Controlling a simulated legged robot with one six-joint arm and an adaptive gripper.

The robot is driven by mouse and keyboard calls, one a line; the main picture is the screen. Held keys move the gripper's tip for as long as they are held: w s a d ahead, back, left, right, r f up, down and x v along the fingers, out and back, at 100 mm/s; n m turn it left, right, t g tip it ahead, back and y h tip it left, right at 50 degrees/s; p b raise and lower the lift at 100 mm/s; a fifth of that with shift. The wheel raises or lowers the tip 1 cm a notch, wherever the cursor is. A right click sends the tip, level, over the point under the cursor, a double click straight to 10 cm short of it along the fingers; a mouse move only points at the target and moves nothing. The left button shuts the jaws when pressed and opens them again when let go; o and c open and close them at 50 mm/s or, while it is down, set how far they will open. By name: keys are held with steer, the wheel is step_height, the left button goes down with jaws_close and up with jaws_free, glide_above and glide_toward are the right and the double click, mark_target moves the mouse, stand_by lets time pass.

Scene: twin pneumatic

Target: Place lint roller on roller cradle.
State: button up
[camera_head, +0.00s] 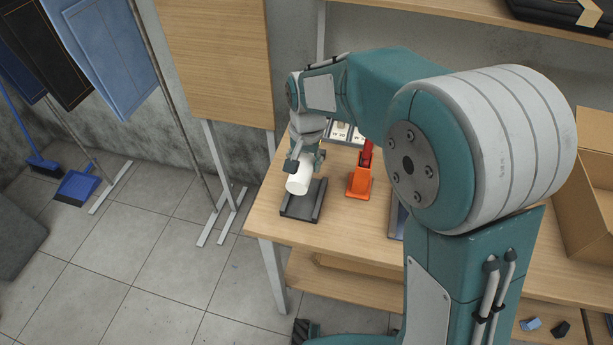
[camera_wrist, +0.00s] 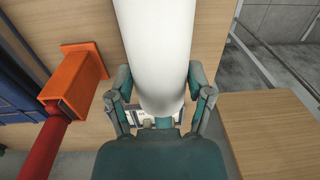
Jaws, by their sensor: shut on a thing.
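The lint roller, a white cylinder (camera_head: 299,181), is held in my gripper (camera_head: 306,160) at the left end of the table. In the wrist view the white roller (camera_wrist: 158,50) runs up from between the two fingers of my gripper (camera_wrist: 160,105), which are shut on it. The roller cradle, a dark grey tray with raised sides (camera_head: 317,199), lies on the table just below and beside the roller in the head view. The roller's near end overlaps the cradle's left part in the picture. I cannot tell whether they touch. The cradle does not show in the wrist view.
An orange holder (camera_head: 359,184) with a red handle (camera_head: 366,154) stands right of the cradle; the holder also shows in the wrist view (camera_wrist: 75,78). A wooden panel (camera_head: 215,60) stands behind left. A cardboard box (camera_head: 585,200) is at the far right of the table (camera_head: 345,232).

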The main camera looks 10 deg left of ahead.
steer(key=f, duration=0.3)
steer(key=shift+d+f, duration=0.3)
steer(key=shift+f, duration=0.1)
steer(key=shift+a+f, duration=0.15)
steer(key=shift+f, duration=1.75)
steer(key=o, duration=1.3)
steer(key=r, duration=1.2)
steer(key=shift+d, duration=0.35)
steer(key=shift+r, duration=0.1)
